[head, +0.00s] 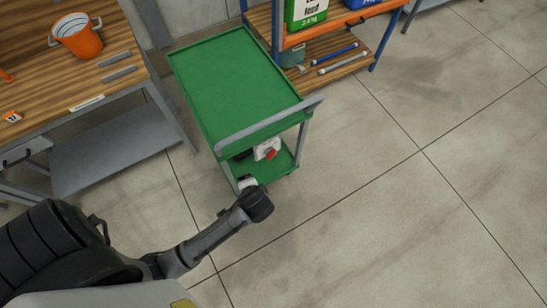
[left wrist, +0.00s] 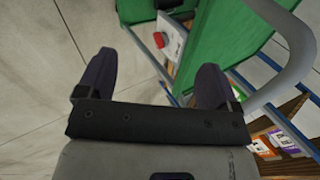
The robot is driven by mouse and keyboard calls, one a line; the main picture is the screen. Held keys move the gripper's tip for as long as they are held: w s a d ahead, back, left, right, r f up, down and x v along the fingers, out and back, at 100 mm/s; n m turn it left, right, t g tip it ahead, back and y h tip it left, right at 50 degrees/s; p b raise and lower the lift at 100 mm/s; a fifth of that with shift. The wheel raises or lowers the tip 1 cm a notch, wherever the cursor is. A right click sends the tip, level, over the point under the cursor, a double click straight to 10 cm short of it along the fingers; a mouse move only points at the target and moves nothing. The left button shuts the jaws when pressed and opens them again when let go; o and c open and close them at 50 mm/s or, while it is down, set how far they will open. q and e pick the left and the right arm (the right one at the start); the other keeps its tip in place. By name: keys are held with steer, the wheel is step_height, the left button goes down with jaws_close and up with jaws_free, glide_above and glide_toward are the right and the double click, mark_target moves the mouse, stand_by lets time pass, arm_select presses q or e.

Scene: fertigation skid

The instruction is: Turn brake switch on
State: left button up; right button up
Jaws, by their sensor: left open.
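A white box (head: 262,146) with a red knob (head: 271,153) sits at the handle end of the green cart (head: 235,85), below its top tray. I take it to be the brake switch, but its on or off position cannot be told. In the left wrist view the red knob (left wrist: 158,40) stands on the pale box face (left wrist: 171,38), ahead of the fingers. My left gripper (left wrist: 156,63) is open and empty, apart from the knob. In the head view my left gripper (head: 247,182) is low by the cart's near end, partly hidden by my wrist. My right gripper is not in view.
The cart's grey handle bar (head: 268,124) juts over the box. A wooden workbench (head: 110,75) with an orange bucket (head: 80,40) stands left. An orange and blue shelf (head: 335,68) stands behind. Open concrete floor (head: 400,200) lies to the right.

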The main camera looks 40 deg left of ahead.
arm_select(q)
steer(key=w+f+m+t+y+b, duration=0.1)
steer(key=w+f+m+y+b, duration=0.15)
steer(key=w+f+b, duration=0.45)
steer(key=w+f+m+y+b, duration=0.2)
steer(key=w+f+y+b, duration=0.1)
steer(key=f+b, duration=0.85)
steer(key=m+t+y+b, duration=0.25)
steer(key=y+b, duration=0.35)
steer(key=b, duration=0.6)
glide_toward(273, 156)
steer(key=shift+m+h, duration=0.25)
steer(key=shift+m, duration=0.05)
steer(key=b+x, duration=0.3)
steer(key=x, duration=0.6)
steer(key=shift+w+a+f, duration=0.15)
steer(key=shift+w+a, duration=0.05)
steer(key=shift+a, duration=0.05)
steer(key=shift+b+x, duration=0.4)
steer(key=shift+x, duration=0.4)
steer(key=c, duration=0.9)
